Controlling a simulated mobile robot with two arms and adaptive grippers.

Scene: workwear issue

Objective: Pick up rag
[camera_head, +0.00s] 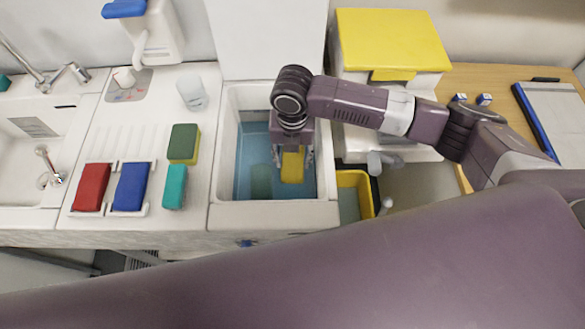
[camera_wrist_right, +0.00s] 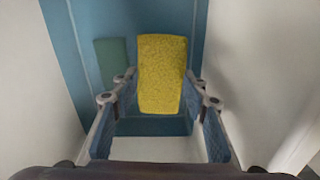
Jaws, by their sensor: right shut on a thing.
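My right gripper (camera_head: 292,158) reaches down into the open basin. It is shut on a yellow block-shaped piece (camera_head: 293,174), with one finger at each long side. The piece may be the rag; its surface looks grainy and sponge-like. In the right wrist view, the yellow piece (camera_wrist_right: 161,62) stands out between the two fingers of the right gripper (camera_wrist_right: 163,88). I cannot tell whether it touches the basin floor. My left gripper is not in view.
The basin (camera_head: 230,130) has high white walls close around the gripper. A dark green piece (camera_head: 261,180) lies in it, left of the yellow one. Red (camera_head: 92,187), blue (camera_head: 132,187), teal (camera_head: 174,186) and green-yellow (camera_head: 184,143) pieces lie on the left counter near a cup (camera_head: 192,94).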

